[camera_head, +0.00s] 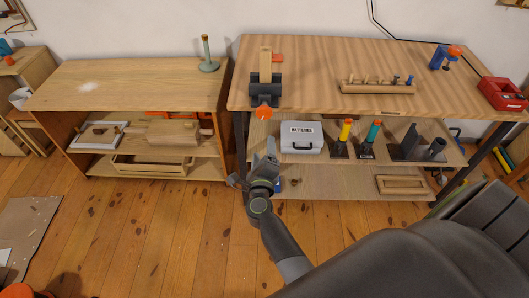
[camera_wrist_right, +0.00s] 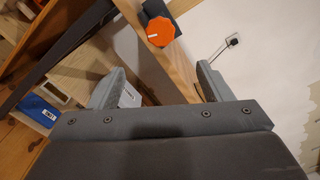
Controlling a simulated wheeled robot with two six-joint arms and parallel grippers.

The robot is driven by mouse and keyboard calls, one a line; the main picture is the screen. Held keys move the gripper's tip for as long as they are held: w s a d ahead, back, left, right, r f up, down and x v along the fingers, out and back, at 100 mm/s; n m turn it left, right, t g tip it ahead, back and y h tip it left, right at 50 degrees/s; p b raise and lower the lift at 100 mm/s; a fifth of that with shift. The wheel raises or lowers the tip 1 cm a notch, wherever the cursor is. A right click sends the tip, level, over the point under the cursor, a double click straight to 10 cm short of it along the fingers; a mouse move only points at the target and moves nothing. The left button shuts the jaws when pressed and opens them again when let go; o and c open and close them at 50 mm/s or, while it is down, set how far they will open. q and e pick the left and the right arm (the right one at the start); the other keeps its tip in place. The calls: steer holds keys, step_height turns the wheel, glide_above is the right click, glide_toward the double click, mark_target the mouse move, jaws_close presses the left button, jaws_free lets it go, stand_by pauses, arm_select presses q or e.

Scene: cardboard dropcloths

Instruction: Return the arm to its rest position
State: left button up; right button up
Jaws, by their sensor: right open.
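My right gripper (camera_head: 254,165) is in front of the workbench, below its front edge and close to the lower shelf. Its arm comes in from the lower right. In the right wrist view the two grey fingers (camera_wrist_right: 160,84) stand wide apart, with nothing gripped between them. A clamp's orange knob (camera_wrist_right: 161,31) shows just beyond them; the same clamp (camera_head: 265,92) sits on the bench's front edge in the head view, above the gripper. My left gripper is in neither view.
The workbench (camera_head: 330,60) carries a peg rack (camera_head: 377,87) and a red box (camera_head: 503,94). A white battery case (camera_head: 301,137) is on the shelf below, right of the gripper. A low wooden cabinet (camera_head: 130,85) stands left. Floor (camera_head: 150,230) in front is mostly clear.

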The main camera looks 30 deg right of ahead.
steer(key=shift+f, duration=0.1)
steer(key=s+a+f+n+g+y, duration=0.1)
steer(key=s+f+n+g+y, duration=0.15)
steer(key=s+f+n, duration=0.6)
steer(key=s+f+n+g+y, duration=0.1)
steer(key=s+f+n+y, duration=0.3)
steer(key=f, duration=0.7)
steer(key=s+a+f+n+g+y, duration=0.15)
steer(key=s+f+n, duration=0.25)
steer(key=f+n, duration=0.45)
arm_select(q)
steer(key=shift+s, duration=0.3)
arm_select(e)
steer(key=s+d+f+n+g, duration=0.2)
steer(key=s+f+n+g, duration=0.1)
steer(key=s, duration=0.7)
steer(key=s+d+f+n+g, duration=0.2)
steer(key=s+f, duration=0.4)
steer(key=s, duration=0.4)
steer(key=s+d+f+n+g, duration=0.2)
steer(key=s+f+n+g, duration=0.1)
steer(key=s, duration=0.7)
step_height(320, 180, down, 2)
steer(key=shift+f+n+g, duration=0.2)
steer(key=shift+n+g, duration=0.1)
steer(key=shift+g, duration=0.3)
steer(key=shift+w, duration=0.2)
